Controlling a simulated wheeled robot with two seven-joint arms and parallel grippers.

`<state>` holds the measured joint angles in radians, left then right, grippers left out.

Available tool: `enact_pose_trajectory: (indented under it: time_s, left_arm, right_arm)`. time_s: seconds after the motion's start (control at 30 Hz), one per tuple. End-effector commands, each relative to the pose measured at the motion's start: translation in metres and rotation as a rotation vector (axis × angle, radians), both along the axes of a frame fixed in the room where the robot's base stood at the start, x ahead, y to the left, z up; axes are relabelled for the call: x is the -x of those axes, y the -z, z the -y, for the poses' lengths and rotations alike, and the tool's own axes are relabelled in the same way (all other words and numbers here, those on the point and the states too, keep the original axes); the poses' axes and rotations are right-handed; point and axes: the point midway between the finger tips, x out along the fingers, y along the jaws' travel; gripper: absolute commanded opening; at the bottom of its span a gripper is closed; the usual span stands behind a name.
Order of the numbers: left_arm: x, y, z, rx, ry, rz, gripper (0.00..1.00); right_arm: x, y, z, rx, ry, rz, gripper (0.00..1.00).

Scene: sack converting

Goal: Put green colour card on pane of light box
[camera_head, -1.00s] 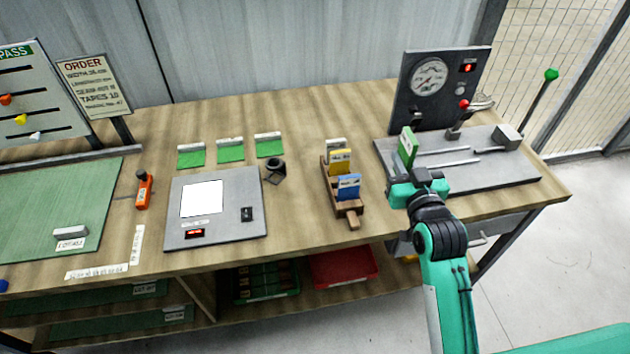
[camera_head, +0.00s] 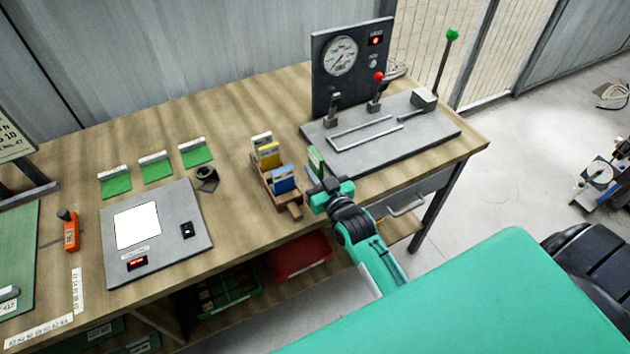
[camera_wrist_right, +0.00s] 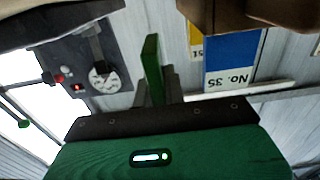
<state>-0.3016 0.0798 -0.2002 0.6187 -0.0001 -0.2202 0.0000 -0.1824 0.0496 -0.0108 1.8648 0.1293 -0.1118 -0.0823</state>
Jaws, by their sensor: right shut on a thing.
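My right gripper (camera_head: 325,188) is shut on a green colour card (camera_head: 316,162) with a white top strip. It holds the card upright just right of the wooden card rack, by the front left of the gauge machine. In the right wrist view the green card (camera_wrist_right: 153,62) stands edge-on between the fingers (camera_wrist_right: 160,86). The light box (camera_head: 185,255) is a grey flat panel on the bench, left of the rack. Its lit white pane (camera_head: 137,225) is bare. My left gripper is out of view.
The wooden rack (camera_head: 294,210) holds yellow (camera_head: 268,154) and blue (camera_head: 283,179) cards. Three green swatches (camera_head: 155,168) lie behind the light box, with a small dark object (camera_head: 207,175) at its right. An orange tool (camera_head: 71,236) lies left. The gauge machine (camera_head: 350,60) stands right.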

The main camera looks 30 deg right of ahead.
Motion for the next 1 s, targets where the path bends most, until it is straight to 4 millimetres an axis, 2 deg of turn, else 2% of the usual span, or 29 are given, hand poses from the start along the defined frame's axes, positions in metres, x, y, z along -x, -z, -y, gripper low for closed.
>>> enact_pose_trajectory:
  time_s: [0.33,0.73,0.77,0.87,1.0]
  left_arm:
    - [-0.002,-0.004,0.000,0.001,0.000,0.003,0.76]
    - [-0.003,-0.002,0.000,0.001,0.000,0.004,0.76]
    - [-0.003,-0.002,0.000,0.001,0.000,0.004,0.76]
    - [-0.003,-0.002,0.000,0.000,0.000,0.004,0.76]
    - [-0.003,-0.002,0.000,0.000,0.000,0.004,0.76]
  right_arm:
    - [0.000,0.039,0.000,0.000,-0.001,-0.002,0.00]
    - [0.000,0.046,0.000,0.000,0.000,-0.001,0.00]
    - [0.000,0.046,0.000,0.000,0.000,-0.001,0.13]
    - [0.000,0.045,0.000,0.000,0.000,-0.001,0.33]
    - [0.000,0.045,0.000,0.000,0.000,0.000,0.33]
